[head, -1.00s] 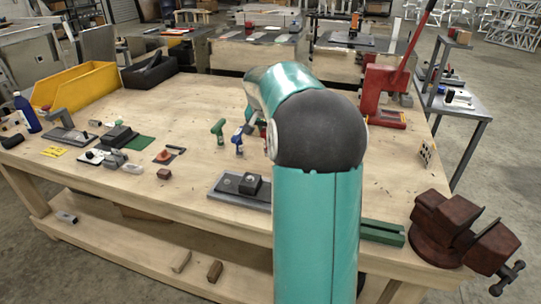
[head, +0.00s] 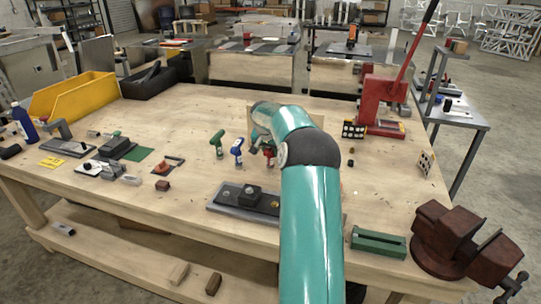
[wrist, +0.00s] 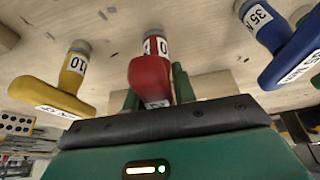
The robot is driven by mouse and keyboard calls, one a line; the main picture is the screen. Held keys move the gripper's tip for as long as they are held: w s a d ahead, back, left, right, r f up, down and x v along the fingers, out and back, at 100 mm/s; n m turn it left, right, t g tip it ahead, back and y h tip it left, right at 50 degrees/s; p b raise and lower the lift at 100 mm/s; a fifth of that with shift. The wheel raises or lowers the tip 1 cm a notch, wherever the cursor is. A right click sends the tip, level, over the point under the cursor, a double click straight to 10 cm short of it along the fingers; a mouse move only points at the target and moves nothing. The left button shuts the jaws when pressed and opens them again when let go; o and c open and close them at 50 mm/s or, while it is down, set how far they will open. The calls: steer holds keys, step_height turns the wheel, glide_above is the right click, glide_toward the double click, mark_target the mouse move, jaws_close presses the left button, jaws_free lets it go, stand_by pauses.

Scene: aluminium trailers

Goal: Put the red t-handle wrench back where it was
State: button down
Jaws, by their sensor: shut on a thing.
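The red t-handle wrench (wrist: 150,78) is between the green fingers of my gripper (wrist: 155,92) in the wrist view, its shank against the pale wooden bench top (wrist: 120,15). My gripper is shut on it. In the head view the red handle (head: 269,153) shows just below my gripper, partly hidden by my arm. Whether its tip touches the bench or sits in a hole I cannot tell. A yellow t-handle (wrist: 58,90) is left of it in the wrist view, and a blue one (wrist: 285,45) is right of it.
In the head view the blue (head: 237,149) and green (head: 217,142) t-handles stand upright left of my gripper. A dark block on a plate (head: 240,197) lies in front. A red press (head: 375,105) and a brown vise (head: 455,240) are to the right.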

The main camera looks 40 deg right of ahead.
steer(key=shift+f, duration=0.65)
steer(key=c, duration=1.1)
jaws_free()
steer(key=shift+f, duration=0.2)
steer(key=shift+c, duration=0.2)
steer(key=shift+r, duration=0.1)
steer(key=v, duration=1.2)
steer(key=shift+s+a+r, duration=0.1)
steer(key=shift+s+a, duration=0.05)
steer(key=s+a+r+n+t, duration=0.1)
steer(key=s+a+r+n, duration=0.15)
steer(key=a, duration=0.55)
steer(key=s+a+r+n, duration=0.1)
steer(key=a+r, duration=0.2)
steer(key=a, duration=0.6)
steer(key=s+a+r+n+t, duration=0.1)
steer(key=s+a+r+n, duration=0.15)
steer(key=a, duration=0.55)
steer(key=s+a+f+n+y, duration=0.2)
steer(key=s+a+n, duration=0.1)
steer(key=s+a, duration=0.7)
steer(key=s+a+f+n+t+y, duration=0.1)
steer(key=s+a+f+n+y, duration=0.1)
steer(key=s+a, duration=0.8)
steer(key=shift+s+f+n+t, duration=0.3)
steer(key=shift+s+f+n, duration=0.1)
steer(key=shift+s+n, duration=0.4)
